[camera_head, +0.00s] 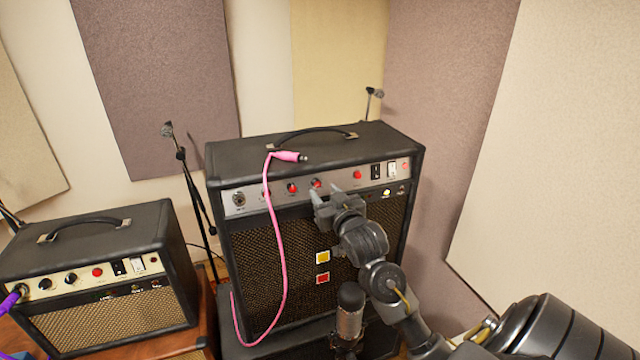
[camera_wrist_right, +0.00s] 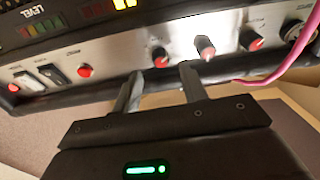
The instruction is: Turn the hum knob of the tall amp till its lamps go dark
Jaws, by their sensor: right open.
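The tall amp (camera_head: 310,145) is the black one in the middle. Its silver panel (camera_head: 335,180) carries a row of red-capped knobs; I cannot read which is marked hum. My right gripper (camera_head: 325,193) is open and empty, in front of the panel. In the right wrist view the fingertips (camera_wrist_right: 160,75) are just short of one knob (camera_wrist_right: 160,57), which shows between them; I cannot tell whether they touch it. A neighbouring knob (camera_wrist_right: 205,47) stands to its right there. A strip marked LEVEL has lit yellow-orange lamps (camera_wrist_right: 124,3). My left gripper is out of view.
A pink cable (camera_head: 275,240) hangs over the tall amp's front, left of my gripper. A smaller amp (camera_head: 105,225) stands at left.

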